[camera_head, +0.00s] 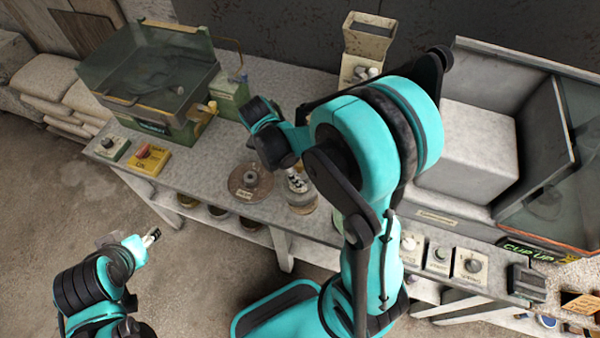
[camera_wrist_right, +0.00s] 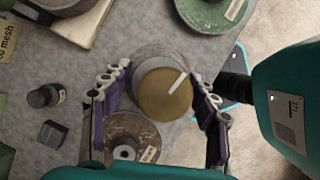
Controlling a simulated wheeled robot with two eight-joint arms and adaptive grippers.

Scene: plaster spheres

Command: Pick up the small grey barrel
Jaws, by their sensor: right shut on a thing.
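The small grey barrel (camera_wrist_right: 165,92) shows in the right wrist view as a grey, round-walled vessel with a tan round top and a pale strip across it. It stands between the two purple-padded fingers of my right gripper (camera_wrist_right: 160,88), which is shut on it. In the head view the barrel (camera_head: 301,201) is at the front of the bench, partly hidden by the right gripper (camera_head: 297,182) above it. Whether it touches the bench is unclear. My left gripper (camera_head: 150,238) is at the lower left, away from the bench; its fingers are too small to read.
A brown labelled disc (camera_head: 250,182) lies close left of the barrel. The wrist view shows a dark bottle (camera_wrist_right: 46,96), a dark cube (camera_wrist_right: 52,134) and a green disc (camera_wrist_right: 211,12). A green case (camera_head: 150,118) stands at left, a grey cabinet (camera_head: 470,150) at right.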

